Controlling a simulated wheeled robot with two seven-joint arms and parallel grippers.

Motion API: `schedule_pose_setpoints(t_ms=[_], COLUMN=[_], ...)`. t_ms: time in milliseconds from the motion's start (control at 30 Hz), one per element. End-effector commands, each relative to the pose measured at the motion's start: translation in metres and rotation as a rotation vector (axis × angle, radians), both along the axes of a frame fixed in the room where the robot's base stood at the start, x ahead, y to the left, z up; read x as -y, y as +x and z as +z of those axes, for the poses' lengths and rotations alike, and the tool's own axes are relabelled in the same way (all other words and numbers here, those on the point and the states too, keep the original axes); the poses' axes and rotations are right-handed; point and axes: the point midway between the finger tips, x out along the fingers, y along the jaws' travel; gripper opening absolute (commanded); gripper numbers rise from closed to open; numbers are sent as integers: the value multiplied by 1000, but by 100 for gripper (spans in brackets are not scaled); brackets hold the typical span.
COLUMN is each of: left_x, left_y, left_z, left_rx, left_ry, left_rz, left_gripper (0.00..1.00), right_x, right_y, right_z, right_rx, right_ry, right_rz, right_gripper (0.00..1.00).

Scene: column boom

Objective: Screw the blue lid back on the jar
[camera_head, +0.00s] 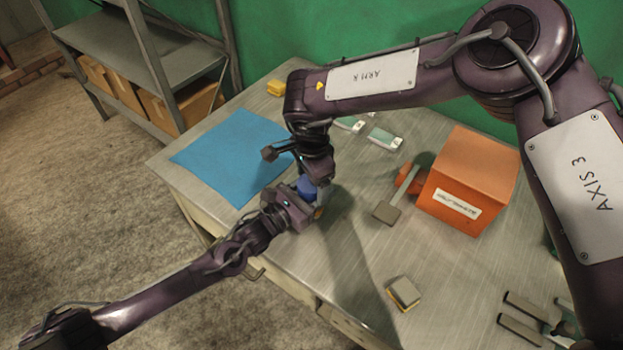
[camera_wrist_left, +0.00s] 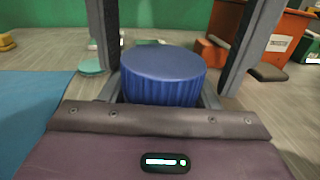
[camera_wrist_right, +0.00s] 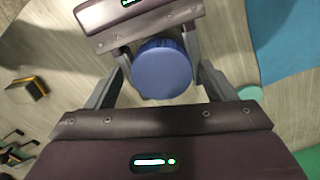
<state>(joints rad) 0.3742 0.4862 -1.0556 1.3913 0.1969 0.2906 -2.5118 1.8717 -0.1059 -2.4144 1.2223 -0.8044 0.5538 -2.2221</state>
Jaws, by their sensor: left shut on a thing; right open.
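The blue lid (camera_head: 307,187) is a ribbed, flat-topped disc near the table's middle; it also shows in the left wrist view (camera_wrist_left: 162,76) and the right wrist view (camera_wrist_right: 162,68). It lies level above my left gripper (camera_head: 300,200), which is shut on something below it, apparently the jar. The lid and grippers hide the jar, so I cannot tell how the lid is seated. My right gripper (camera_wrist_right: 162,78) points down from above, open, with one finger on each side of the lid and gaps visible in its wrist view.
A blue mat (camera_head: 228,155) covers the table's left side. An orange box (camera_head: 475,175) stands to the right, with a grey-ended tool (camera_head: 388,211) beside it. A grey and yellow block (camera_head: 404,292) lies near the front. A teal disc (camera_wrist_right: 250,92) lies close to the lid.

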Motion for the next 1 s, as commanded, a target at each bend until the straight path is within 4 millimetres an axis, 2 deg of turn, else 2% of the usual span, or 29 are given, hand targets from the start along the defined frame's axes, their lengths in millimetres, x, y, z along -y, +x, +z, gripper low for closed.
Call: schedule_pose_setpoints(t_ms=[33, 233, 533, 767, 800, 967, 1000], left_x=[-1, -1, -1, -1, -1, -1, -1], left_y=[-1, -2, -2, -2, -2, -2, -2], left_z=[-6, -6, -6, -6, -6, -6, -6], left_rx=[-9, -9, -9, -8, -8, -8, -8], left_ry=[9, 9, 9, 9, 9, 9, 9], left_rz=[1, 0, 0, -1, -1, -1, -1], left_gripper=[0, 0, 0, 0, 0, 0, 0], right_x=[-1, -1, -1, -1, -2, -2, -2], right_y=[0, 1, 0, -1, -1, -1, -1], right_z=[0, 6, 42, 45, 45, 45, 45], right_rx=[0, 2, 1, -1, -1, -1, -1], right_ry=[1, 2, 3, 3, 3, 3, 3], right_rz=[1, 1, 2, 2, 2, 2, 2], right_gripper=[77, 77, 77, 77, 78, 99, 100])
